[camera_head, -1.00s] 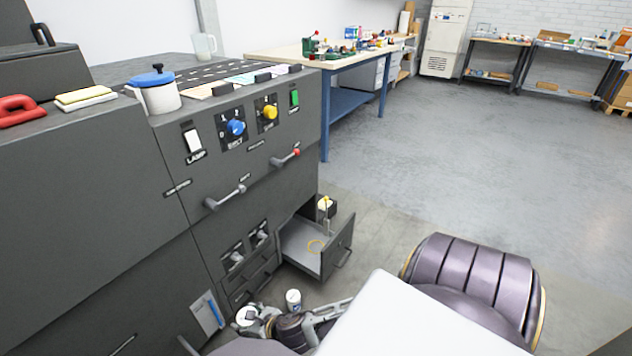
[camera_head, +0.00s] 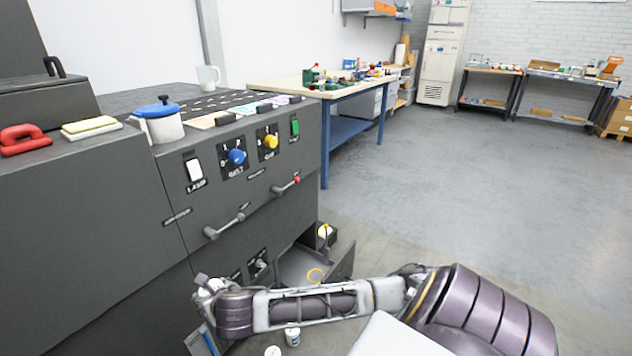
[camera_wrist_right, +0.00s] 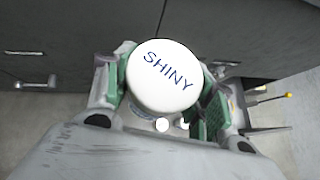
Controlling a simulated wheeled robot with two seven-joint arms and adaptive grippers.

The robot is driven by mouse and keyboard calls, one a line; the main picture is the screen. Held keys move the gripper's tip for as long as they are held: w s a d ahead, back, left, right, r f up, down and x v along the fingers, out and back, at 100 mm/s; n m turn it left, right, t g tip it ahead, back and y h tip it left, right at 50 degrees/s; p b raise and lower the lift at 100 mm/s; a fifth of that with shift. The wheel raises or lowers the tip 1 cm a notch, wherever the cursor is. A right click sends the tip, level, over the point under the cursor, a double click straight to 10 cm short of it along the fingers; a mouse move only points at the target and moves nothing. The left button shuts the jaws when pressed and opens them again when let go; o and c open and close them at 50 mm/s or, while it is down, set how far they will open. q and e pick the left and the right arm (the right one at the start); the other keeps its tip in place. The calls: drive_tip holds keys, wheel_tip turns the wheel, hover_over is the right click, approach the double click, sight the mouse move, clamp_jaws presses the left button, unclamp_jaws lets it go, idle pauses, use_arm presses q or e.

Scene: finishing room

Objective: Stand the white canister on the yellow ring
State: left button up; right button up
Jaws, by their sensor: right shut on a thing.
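The white canister (camera_wrist_right: 163,76) shows its round lid, printed SHINY, in the right wrist view. My right gripper (camera_wrist_right: 165,88) is shut on it, with green pads on both sides. In the head view this gripper (camera_head: 204,290) is raised in front of the dark cabinet, left of the open drawer; the canister is hard to make out there. The yellow ring (camera_head: 315,274) lies on the floor of the open drawer (camera_head: 295,264), partly behind my right forearm. I cannot make out the ring in the right wrist view. My left gripper is not in view.
Two other white cans (camera_head: 292,337) (camera_head: 272,351) stand low beneath my right arm. The drawer's front (camera_head: 342,262) and the cabinet's lever handles (camera_head: 225,226) stick out near the arm. The floor to the right is clear.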

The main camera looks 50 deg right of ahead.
drive_tip(key=w+r+m+h, duration=0.1)
drive_tip(key=w+r, duration=0.2)
drive_tip(key=r, duration=0.6)
drive_tip(key=shift+w+r+m, duration=0.2)
drive_tip(key=shift+w+m, duration=0.1)
drive_tip(key=shift+w, duration=0.1)
idle(0.6)
